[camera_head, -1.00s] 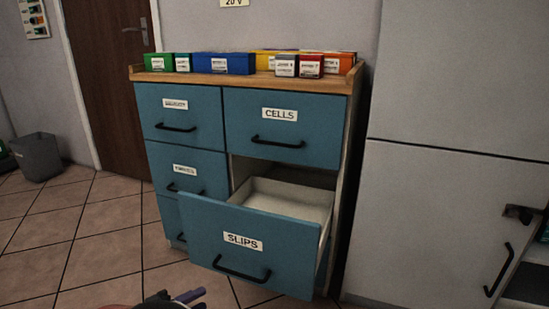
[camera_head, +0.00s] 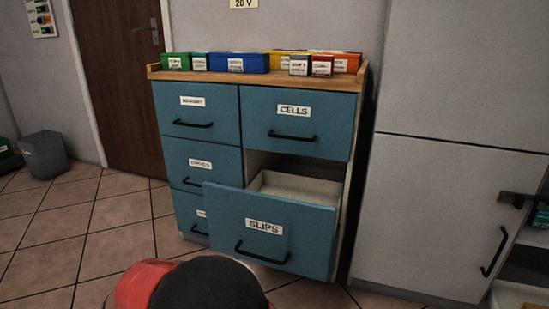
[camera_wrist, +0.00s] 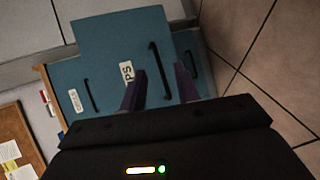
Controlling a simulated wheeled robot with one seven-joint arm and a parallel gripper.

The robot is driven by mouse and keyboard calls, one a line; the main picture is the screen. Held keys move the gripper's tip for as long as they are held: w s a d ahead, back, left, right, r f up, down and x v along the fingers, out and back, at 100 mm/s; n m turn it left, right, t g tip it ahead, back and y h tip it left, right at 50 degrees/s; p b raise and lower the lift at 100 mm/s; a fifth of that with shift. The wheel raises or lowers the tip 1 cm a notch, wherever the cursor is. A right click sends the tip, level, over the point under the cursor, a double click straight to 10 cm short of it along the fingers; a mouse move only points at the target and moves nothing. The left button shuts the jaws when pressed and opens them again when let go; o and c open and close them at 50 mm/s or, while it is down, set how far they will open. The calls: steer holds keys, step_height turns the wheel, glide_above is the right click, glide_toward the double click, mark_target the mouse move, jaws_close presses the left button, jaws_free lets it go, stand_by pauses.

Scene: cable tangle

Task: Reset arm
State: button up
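My gripper (camera_wrist: 160,92) shows in the wrist view with its two dark purple fingers apart and nothing between them. Beyond it is the SLIPS drawer (camera_wrist: 115,55) of a teal cabinet, turned sideways in that view. In the head view the SLIPS drawer (camera_head: 220,215) is pulled well out, with its black handle (camera_head: 262,254) on the front. The part of its pale inside that shows looks empty. In the head view a red and black part of my arm (camera_head: 200,285) is at the bottom edge; the fingers are hidden there.
The teal cabinet's CELLS drawer (camera_head: 325,118) and left drawers are closed. Several coloured boxes (camera_head: 238,62) stand on its wooden top. A grey cabinet (camera_head: 440,200) stands at right, a bin (camera_head: 45,157) at far left. The tiled floor (camera_head: 110,225) at left is clear.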

steer(key=s+d+r+m+g+y+p, duration=0.25)
steer(key=d+r, duration=0.35)
steer(key=d, duration=0.3)
steer(key=s+d+r+m+g+y+p, duration=0.2)
steer(key=d+r+g, duration=0.3)
steer(key=d, duration=0.5)
steer(key=s+d+r+m+t+y+p, duration=0.4)
steer(key=s+d+r, duration=0.4)
steer(key=s, duration=0.4)
steer(key=shift+d+r+t+y+p, duration=0.15)
steer(key=shift+r+t+y+p, duration=0.35)
steer(key=shift+r+y, duration=0.55)
steer(key=shift+f, duration=0.1)
